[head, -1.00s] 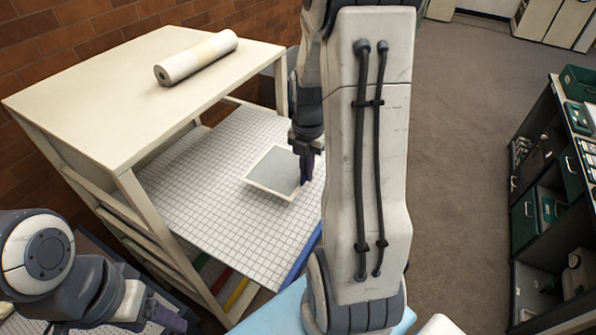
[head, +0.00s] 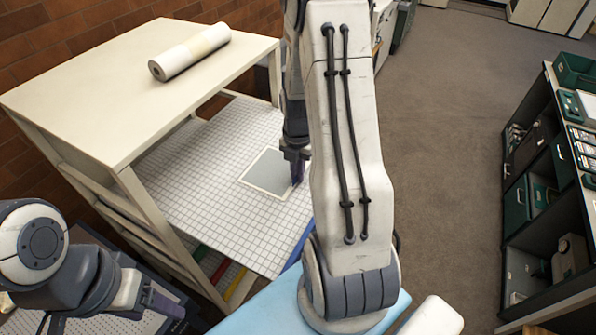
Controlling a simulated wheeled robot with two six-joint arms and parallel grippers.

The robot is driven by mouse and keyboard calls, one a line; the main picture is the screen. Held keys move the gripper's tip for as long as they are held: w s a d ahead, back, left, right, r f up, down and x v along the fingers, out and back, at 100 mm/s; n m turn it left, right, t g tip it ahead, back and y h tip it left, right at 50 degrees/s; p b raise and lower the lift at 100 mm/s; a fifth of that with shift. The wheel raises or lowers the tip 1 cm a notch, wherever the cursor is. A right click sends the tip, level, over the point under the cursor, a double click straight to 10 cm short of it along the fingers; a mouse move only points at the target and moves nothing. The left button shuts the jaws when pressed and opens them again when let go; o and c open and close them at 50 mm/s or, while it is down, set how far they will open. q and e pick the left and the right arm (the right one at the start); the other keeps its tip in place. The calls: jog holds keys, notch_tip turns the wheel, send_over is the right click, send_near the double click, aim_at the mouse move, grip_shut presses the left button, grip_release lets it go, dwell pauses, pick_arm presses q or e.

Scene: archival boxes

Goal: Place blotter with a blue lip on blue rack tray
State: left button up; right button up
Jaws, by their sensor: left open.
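The blotter (head: 266,172), a grey square sheet with a pale border, lies flat or nearly flat on the pulled-out white gridded rack tray (head: 220,215). This tray has a blue lip (head: 297,249) at its front right edge, partly hidden by my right arm. My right gripper (head: 297,172) points down at the blotter's right edge; whether its fingers grip the sheet is unclear. My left gripper (head: 165,303) is open and empty at the lower left, outside the rack, away from the blotter.
A white paper roll (head: 190,52) lies on the rack's cream top (head: 110,90). Lower trays with yellow (head: 239,285) and green lips show beneath. A dark shelf unit (head: 550,200) stands at the right. Open floor (head: 450,150) lies between.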

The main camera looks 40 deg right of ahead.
jog(key=shift+o, duration=1.2)
